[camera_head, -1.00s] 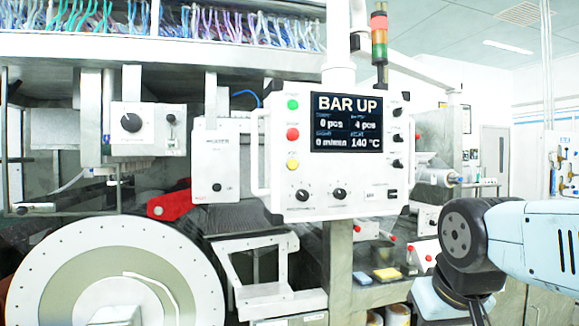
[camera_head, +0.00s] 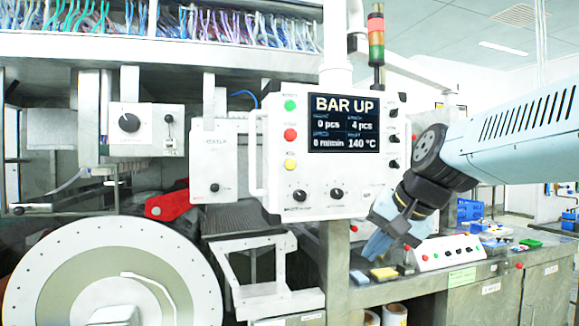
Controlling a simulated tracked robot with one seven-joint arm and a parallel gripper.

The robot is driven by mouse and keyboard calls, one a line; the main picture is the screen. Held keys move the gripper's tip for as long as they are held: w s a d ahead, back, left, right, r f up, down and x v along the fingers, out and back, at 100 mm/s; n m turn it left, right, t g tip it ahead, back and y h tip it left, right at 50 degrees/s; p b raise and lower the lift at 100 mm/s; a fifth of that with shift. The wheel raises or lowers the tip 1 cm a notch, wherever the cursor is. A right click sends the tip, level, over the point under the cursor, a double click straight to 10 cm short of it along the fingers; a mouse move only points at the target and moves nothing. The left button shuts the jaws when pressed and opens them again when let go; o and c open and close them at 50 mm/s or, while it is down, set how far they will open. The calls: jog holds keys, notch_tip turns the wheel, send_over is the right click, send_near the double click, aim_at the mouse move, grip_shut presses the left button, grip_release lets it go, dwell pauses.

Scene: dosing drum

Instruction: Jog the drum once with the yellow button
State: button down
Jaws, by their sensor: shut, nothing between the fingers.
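The white control panel (camera_head: 270,205) hangs from a post in the middle. On its left side are a green button (camera_head: 291,105), a red button (camera_head: 290,134) and, lowest, the yellow button (camera_head: 290,165). Its screen (camera_head: 343,123) reads BAR UP, 0 pcs, 4 pcs and 140 °C. A large white disc (camera_head: 40,262) with a ring of small holes, perhaps the drum, stands at lower left. My gripper (camera_head: 374,248) is shut and empty. It points down-left below the panel's lower right corner, apart from the yellow button. My forearm comes in from the right.
A bench (camera_head: 395,290) lies below my gripper, with a yellow block (camera_head: 384,273) and a blue block (camera_head: 359,277). A white box with several buttons (camera_head: 450,252) stands to the right. A white metal bracket (camera_head: 225,270) and a red lever (camera_head: 168,206) are left of the panel.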

aim_at(290, 164)
jog(key=w+a+r+m+y, duration=0.3)
jog(key=w+a+r, duration=0.2)
jog(key=w+r, duration=0.2)
jog(key=w+a+r+m+t+y, duration=0.1)
jog(key=w+a+r+m+y, duration=0.2)
jog(key=w+a+r, duration=0.2)
jog(key=w+r, duration=0.3)
jog(key=w, duration=0.2)
jog(key=shift+w+a, duration=0.25)
jog(key=shift+a, duration=0.15)
jog(key=shift+f, duration=0.1)
jog(key=shift+w+a, duration=0.4)
jog(key=shift+w, duration=1)
jog(key=shift+w+a, duration=0.4)
jog(key=shift+w, duration=1)
jog(key=shift+w+a, duration=0.4)
jog(key=shift+w, duration=1)
jog(key=shift+w, duration=0.1)
jog(key=shift+w+a, duration=0.1)
jog(key=shift+w, duration=0.2)
jog(key=shift+w+a, duration=0.15)
jog(key=shift+w, duration=0.25)
jog(key=shift+s+d, duration=0.25)
jog(key=shift+s, duration=0.55)
